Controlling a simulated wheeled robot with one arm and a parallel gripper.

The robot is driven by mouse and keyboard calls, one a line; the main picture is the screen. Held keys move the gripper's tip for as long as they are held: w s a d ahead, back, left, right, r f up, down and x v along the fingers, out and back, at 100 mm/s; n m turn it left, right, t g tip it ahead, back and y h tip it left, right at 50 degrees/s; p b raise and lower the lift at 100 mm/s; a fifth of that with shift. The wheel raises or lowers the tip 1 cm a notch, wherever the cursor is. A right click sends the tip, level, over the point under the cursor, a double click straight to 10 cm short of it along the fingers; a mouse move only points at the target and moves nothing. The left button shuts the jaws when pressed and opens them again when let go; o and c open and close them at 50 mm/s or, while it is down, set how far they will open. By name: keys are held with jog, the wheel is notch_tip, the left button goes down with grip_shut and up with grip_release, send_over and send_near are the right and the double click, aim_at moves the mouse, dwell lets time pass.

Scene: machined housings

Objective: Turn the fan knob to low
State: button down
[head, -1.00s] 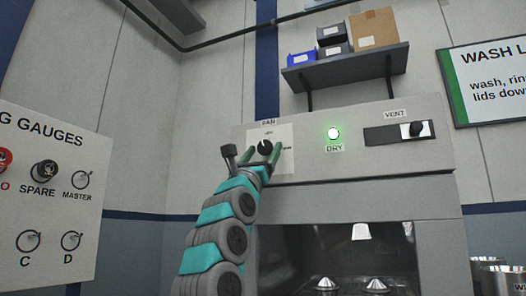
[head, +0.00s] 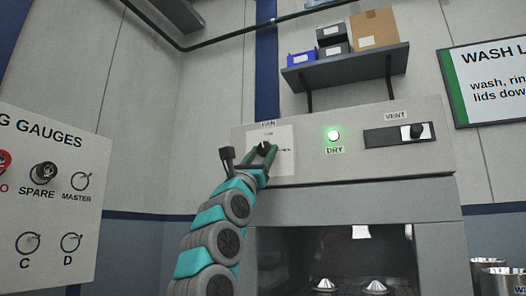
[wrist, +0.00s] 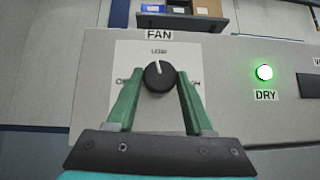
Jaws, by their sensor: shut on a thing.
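The fan knob (wrist: 159,77) is a round black knob with a white pointer line on a white plate under the FAN label. In the wrist view its pointer aims up, close to the LOW mark and slightly left of its middle. The side marks are partly hidden by my fingers. My gripper (wrist: 160,88) has its two green fingers on either side of the knob, shut on it. In the head view my gripper (head: 263,152) is at the knob (head: 263,145), which it partly covers.
A lit green DRY lamp (head: 333,135) and a VENT slider (head: 416,131) sit right of the knob on the same panel. A shelf (head: 345,72) with boxes hangs above. A gauge board (head: 55,210) stands at the left.

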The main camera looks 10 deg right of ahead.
jog(key=m+g+h+p, duration=0.2)
jog(key=shift+w+a+r+m, duration=0.15)
jog(key=shift+w+r+m, duration=0.05)
jog(key=shift+r+m, duration=0.15)
jog(key=shift+f+m+g+h+p, duration=0.1)
jog(key=shift+m+g+h+p, duration=0.35)
jog(key=shift+m+g, duration=0.25)
jog(key=shift+f+m+g+h, duration=0.2)
jog(key=shift+m+g+h, duration=0.4)
jog(key=shift+m, duration=0.55)
jog(key=shift+g, duration=0.3)
jog(key=shift+c, duration=1.5)
grip_release()
jog(key=shift+s+f, duration=0.1)
jog(key=b+v, duration=0.3)
jog(key=v, duration=0.4)
jog(key=shift+a+f, duration=0.25)
